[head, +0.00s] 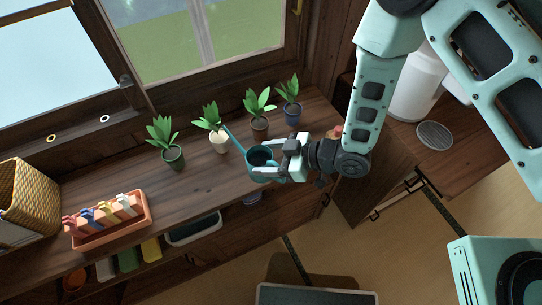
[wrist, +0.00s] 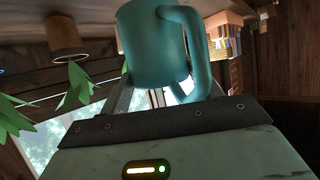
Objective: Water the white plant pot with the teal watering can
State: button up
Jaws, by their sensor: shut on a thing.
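The teal watering can (head: 260,174) is in my gripper (head: 284,158), held by its handle side near the front of the wooden shelf. Its long spout points up and left, and the tip is beside the leaves of the plant in the white pot (head: 219,144). I cannot tell whether the tip is over the pot, and no water shows. In the wrist view the can (wrist: 153,48) and its curved handle fill the top middle. The fingertips are partly hidden behind the can and handle.
A dark green pot (head: 174,158) stands left of the white pot; a brown pot (head: 260,129) and a blue pot (head: 292,115) stand right. A terracotta tray (head: 110,231) with coloured items and a wicker basket (head: 24,205) are at the left. A window is behind.

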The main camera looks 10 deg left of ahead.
aim_at(254, 150)
jog(key=shift+w+a+f+h, duration=0.3)
jog(key=shift+w+a+f, duration=0.25)
jog(key=shift+a, duration=0.25)
jog(key=shift+w+a+f+g+h+p, duration=0.1)
jog(key=shift+w+a+g+h+p, duration=0.25)
jog(key=shift+p, duration=0.45)
jog(key=shift+s+f, duration=0.1)
jog(key=shift+f, duration=0.05)
jog(key=shift+w+a+r+m+g+h+p, duration=0.1)
jog(key=shift+r+m+g+h+p, duration=0.2)
jog(key=shift+r+h+p, duration=0.8)
jog(key=shift+w+a+r+m+g+h+p, duration=0.15)
jog(key=shift+r+m+g+p, duration=0.3)
jog(key=shift+p, duration=1.2)
jog(key=shift+w+a+r+h+p, duration=0.15)
jog(key=shift+r+h+p, duration=0.55)
jog(key=shift+p, duration=0.9)
jog(key=shift+r, duration=0.1)
